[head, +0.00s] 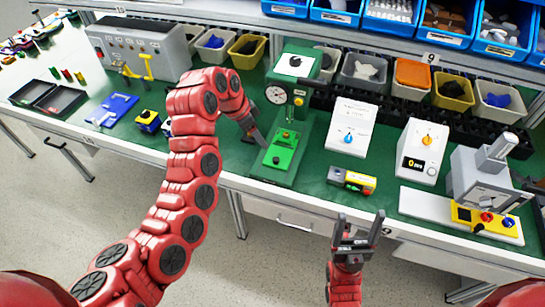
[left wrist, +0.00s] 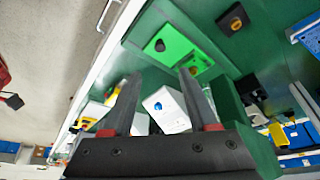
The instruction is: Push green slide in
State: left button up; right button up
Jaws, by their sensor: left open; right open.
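The bright green slide (head: 280,158) lies on the base of a dark green press-like fixture (head: 303,152) at the middle of the bench. It has a small dark knob on top. In the left wrist view the bright green slide (left wrist: 178,48) shows just beyond the fingertips. My left gripper (head: 258,138) is beside the slide on its left, open and with nothing between its fingers; its fingers also show in the left wrist view (left wrist: 158,82). I cannot tell whether a finger touches the slide. My right gripper (head: 358,226) is open and empty in front of the bench edge.
A white box with a blue knob (head: 349,138) and one with an orange knob (head: 427,139) stand right of the fixture. A yellow-black block (head: 352,181) lies near the front edge. A blue plate (head: 112,110) lies left. Bins line the back.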

pick_arm(q)
send_near(276, 158)
jog(key=p+x, duration=0.1)
jog(key=x, duration=0.7)
jog(key=shift+s+d+f, duration=0.1)
jog(key=shift+f, duration=0.25)
grip_shut()
dwell(1.1)
